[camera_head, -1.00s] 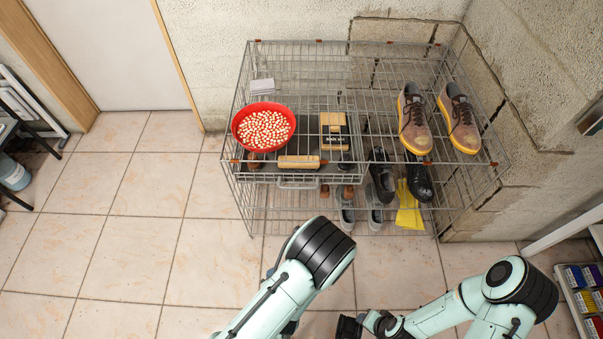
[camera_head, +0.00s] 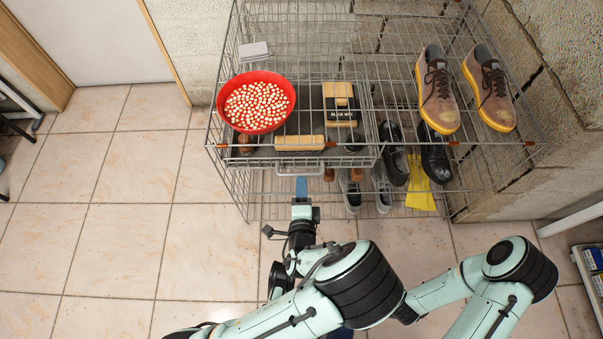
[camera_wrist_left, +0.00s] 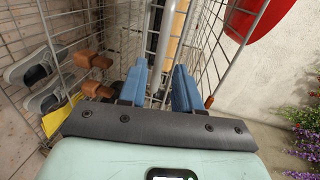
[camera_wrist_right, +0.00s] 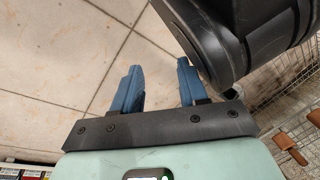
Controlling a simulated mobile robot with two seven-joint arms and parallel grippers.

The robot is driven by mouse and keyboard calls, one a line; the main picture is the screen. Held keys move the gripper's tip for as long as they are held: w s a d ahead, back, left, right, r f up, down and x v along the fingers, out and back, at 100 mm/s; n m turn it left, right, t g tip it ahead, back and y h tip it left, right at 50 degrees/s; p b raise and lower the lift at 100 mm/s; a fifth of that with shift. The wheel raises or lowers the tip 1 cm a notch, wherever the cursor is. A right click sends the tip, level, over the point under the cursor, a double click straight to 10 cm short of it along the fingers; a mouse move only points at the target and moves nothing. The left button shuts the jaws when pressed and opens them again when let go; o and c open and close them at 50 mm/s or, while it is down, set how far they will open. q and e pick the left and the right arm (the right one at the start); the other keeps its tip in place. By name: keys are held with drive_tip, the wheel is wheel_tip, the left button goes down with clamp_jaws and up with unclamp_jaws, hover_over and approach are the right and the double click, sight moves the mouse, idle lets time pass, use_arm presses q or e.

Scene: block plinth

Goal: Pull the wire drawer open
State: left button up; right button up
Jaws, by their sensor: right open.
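The wire drawer (camera_head: 240,160) is in the upper left of a wire rack in the head view. Its grey handle (camera_head: 300,173) is on its front. My left gripper (camera_head: 301,188) is at the handle. In the left wrist view its blue fingers (camera_wrist_left: 158,85) are apart, with the grey handle bar (camera_wrist_left: 165,45) running between or just beyond their tips; I cannot tell whether they touch it. My right gripper (camera_wrist_right: 158,85) is open and empty over the tiled floor in the right wrist view; my arm hides it in the head view.
Brown shoes (camera_head: 488,86) stand on the rack's top right; more shoes are below. A stone wall borders the rack's right. Floor at left is clear.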

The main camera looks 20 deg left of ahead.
sight(301, 174)
use_arm(q)
drive_tip(key=b+x, duration=0.1)
drive_tip(key=x, duration=0.4)
drive_tip(key=shift+w+a, duration=0.15)
drive_tip(key=shift+w, duration=0.2)
use_arm(e)
drive_tip(key=shift+g, duration=0.6)
drive_tip(key=s, duration=0.1)
drive_tip(key=s+f, duration=0.2)
drive_tip(key=shift+s+d+f, duration=0.2)
drive_tip(key=shift+d+f, duration=0.05)
use_arm(q)
clamp_jaws()
